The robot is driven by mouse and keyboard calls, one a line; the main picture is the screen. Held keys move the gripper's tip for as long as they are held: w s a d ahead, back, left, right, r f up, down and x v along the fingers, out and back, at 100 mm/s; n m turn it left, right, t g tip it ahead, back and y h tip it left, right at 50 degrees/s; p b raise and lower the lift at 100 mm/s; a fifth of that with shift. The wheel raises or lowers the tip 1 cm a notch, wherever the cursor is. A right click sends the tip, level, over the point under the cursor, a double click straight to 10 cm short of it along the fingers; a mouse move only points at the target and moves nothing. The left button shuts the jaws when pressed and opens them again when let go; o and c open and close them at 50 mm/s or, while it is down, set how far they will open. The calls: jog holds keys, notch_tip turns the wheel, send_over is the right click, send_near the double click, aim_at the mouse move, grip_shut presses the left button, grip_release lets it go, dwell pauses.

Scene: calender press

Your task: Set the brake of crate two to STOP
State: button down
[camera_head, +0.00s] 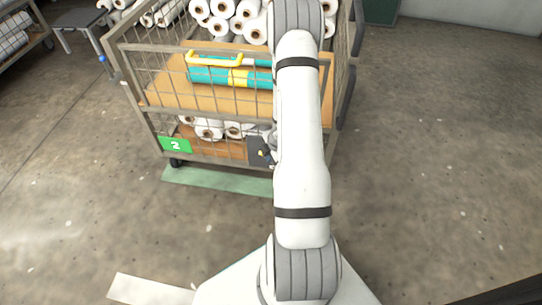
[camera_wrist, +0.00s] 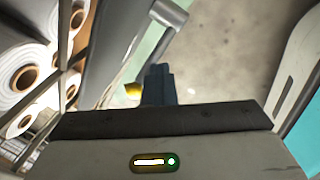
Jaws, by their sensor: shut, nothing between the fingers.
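Crate two (camera_head: 150,117) is a wire-mesh cart with a green plate marked 2 (camera_head: 175,145) at its lower left front. A dark plate (camera_head: 257,146) with a small yellow part (camera_head: 262,153), seemingly the brake lever, sits low on its front, partly hidden by my arm. No STOP marking is readable, so I cannot tell the brake's setting. In the wrist view my gripper (camera_wrist: 159,72) is shut and empty. A yellow piece (camera_wrist: 132,91) shows just left of the fingers; whether they touch cannot be told. My arm hides the gripper's tip in the head view.
A green floor strip (camera_head: 215,183) runs under the front edge. Floor to the right is clear.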

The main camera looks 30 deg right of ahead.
jog(key=s+p+v, duration=0.2)
jog(key=p+v, duration=0.4)
jog(key=v, duration=0.5)
jog(key=s+f+p+v, duration=0.1)
jog(key=p+v, duration=0.6)
jog(key=v, duration=0.4)
jog(key=shift+s+a+r, duration=0.15)
jog(key=shift+s+a, duration=0.1)
jog(key=shift+s, duration=0.15)
jog(key=w+a+r+m+h+p, duration=0.25)
jog(key=r+m+p, duration=0.2)
jog(key=r, duration=1.05)
jog(key=w+a+r+m+h+p, duration=0.1)
jog(key=r+m+h+p, duration=0.4)
jog(key=r, duration=0.9)
jog(key=s+a+r+m+y+p, duration=0.3)
jog(key=s+a+r+p, duration=0.2)
jog(key=a+r, duration=0.4)
jog(key=s+a+r+m+y+p, duration=0.3)
jog(key=s+a+r+p, duration=0.3)
jog(key=a+r, duration=0.3)
notch_tip(320, 180, up, 3)
jog(key=shift+s+a+r+m+y, duration=0.1)
jog(key=shift+s+a+m+y, duration=0.25)
jog(key=shift+s+m, duration=0.45)
